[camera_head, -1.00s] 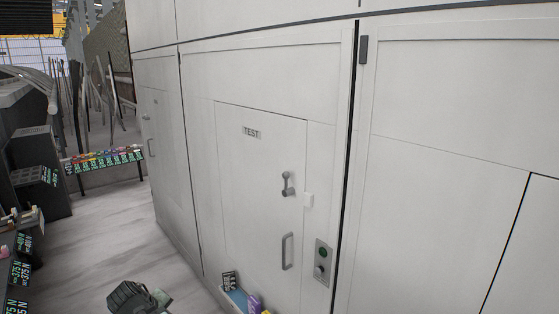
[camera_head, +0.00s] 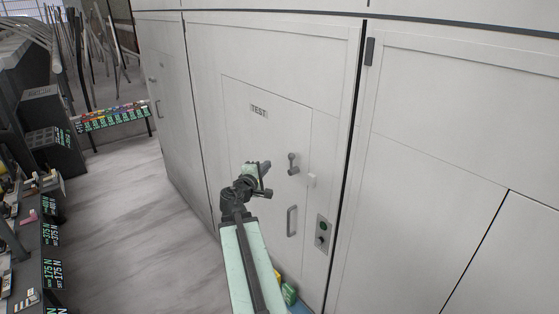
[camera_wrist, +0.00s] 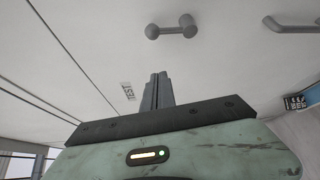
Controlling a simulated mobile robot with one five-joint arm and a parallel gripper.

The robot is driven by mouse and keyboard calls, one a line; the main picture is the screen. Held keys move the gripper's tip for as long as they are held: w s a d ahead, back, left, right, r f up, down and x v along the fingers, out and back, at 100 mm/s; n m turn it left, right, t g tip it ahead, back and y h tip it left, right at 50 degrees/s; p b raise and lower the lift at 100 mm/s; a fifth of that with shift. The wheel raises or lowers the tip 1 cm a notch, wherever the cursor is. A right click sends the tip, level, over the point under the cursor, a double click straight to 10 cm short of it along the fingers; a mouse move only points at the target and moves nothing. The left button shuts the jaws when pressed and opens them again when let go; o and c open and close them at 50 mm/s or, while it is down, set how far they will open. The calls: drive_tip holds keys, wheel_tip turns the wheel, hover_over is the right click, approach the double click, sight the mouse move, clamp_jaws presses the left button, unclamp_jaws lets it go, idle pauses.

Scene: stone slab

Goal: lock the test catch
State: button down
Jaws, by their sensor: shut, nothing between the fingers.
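The TEST door (camera_head: 250,150) is a white panel with a TEST label (camera_head: 258,111). The test catch (camera_head: 293,163) is a small grey lever on its right side, standing roughly upright. A small white block (camera_head: 312,180) sits just right of it at the door's edge. My gripper (camera_head: 267,167) is shut and empty, left of the catch in the head view and apart from it in the picture. In the wrist view the catch (camera_wrist: 172,29) lies beyond my shut fingers (camera_wrist: 157,88). The gap to the door is hard to judge.
A grey pull handle (camera_head: 291,221) is below the catch, and a control plate (camera_head: 322,235) with a green button is right of it. Small coloured items (camera_head: 289,293) lie low by the door. A cluttered bench (camera_head: 25,240) stands left; the floor (camera_head: 140,220) between is clear.

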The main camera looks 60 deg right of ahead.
drive_tip(key=s+d, duration=0.2)
drive_tip(key=d, duration=0.6)
drive_tip(key=shift+d, duration=0.35)
